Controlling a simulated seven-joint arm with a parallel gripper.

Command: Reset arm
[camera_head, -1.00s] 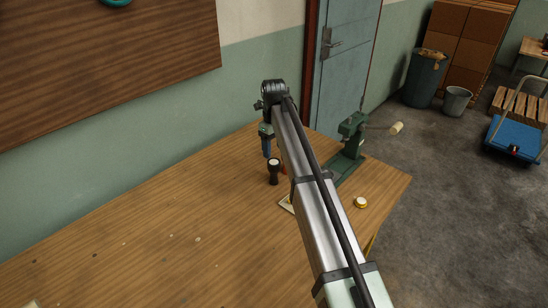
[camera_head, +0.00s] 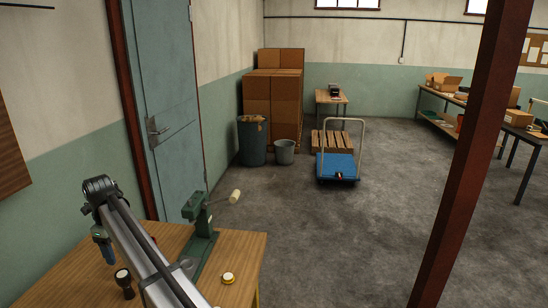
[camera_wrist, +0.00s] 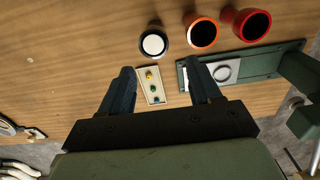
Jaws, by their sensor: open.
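My gripper (camera_wrist: 162,84) is open and empty, pointing down over the wooden bench (camera_head: 240,250). It also shows at lower left in the head view (camera_head: 108,255), above and left of a dark goblet drum with a pale top (camera_head: 124,280). In the wrist view, the dark drum with a white top (camera_wrist: 154,43), a dark drum with an orange rim (camera_wrist: 202,34) and a red drum (camera_wrist: 250,23) stand in a row beyond the fingers, apart from them. A small pale tray with coloured pieces (camera_wrist: 153,87) lies below, between the fingers.
A green hand press (camera_head: 202,232) with a pale-knobbed lever stands on the bench near my arm. A round yellow-and-white piece (camera_head: 228,278) lies near the right edge. Beyond are a blue trolley (camera_head: 336,166), bins, stacked boxes (camera_head: 273,95) and a brown post (camera_head: 470,160).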

